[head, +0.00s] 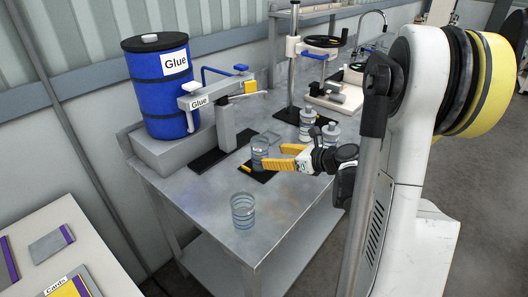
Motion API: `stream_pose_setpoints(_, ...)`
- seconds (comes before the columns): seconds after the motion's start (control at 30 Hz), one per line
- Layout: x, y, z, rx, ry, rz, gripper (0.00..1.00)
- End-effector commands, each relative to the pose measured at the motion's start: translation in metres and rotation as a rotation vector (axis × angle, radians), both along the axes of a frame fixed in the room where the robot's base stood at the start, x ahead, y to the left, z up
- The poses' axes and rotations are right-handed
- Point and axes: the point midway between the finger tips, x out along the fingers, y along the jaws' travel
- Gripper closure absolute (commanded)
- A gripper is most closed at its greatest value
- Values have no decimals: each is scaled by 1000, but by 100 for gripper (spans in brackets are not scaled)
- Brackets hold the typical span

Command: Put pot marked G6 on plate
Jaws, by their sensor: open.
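Two clear, banded pots show in the head view; no G6 mark can be read on either. One pot (260,148) stands upright by a dark plate (262,178) on the metal bench; I cannot tell whether it rests on it. The other pot (242,212) stands upright near the bench's front corner. My gripper (273,156) reaches in from the right with its yellow fingers open and level. The fingertips are right beside the farther pot; I cannot tell whether they touch or partly surround it.
A blue glue drum (158,95) and a grey glue dispenser (225,112) stand at the bench's back left. Two white-capped bottles (308,120) are behind my gripper. A dark mat (207,160) lies below the dispenser. The bench's front left is clear.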

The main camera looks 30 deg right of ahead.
Motion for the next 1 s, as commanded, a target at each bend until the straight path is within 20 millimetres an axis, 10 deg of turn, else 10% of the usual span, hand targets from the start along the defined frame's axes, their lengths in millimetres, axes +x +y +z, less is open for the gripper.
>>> stream_pose_setpoints(0.3, -41, -15, 19, 1, -1, -1, 32)
stream_pose_setpoints(1.0, -44, -16, 19, 0, 0, 1, 32)
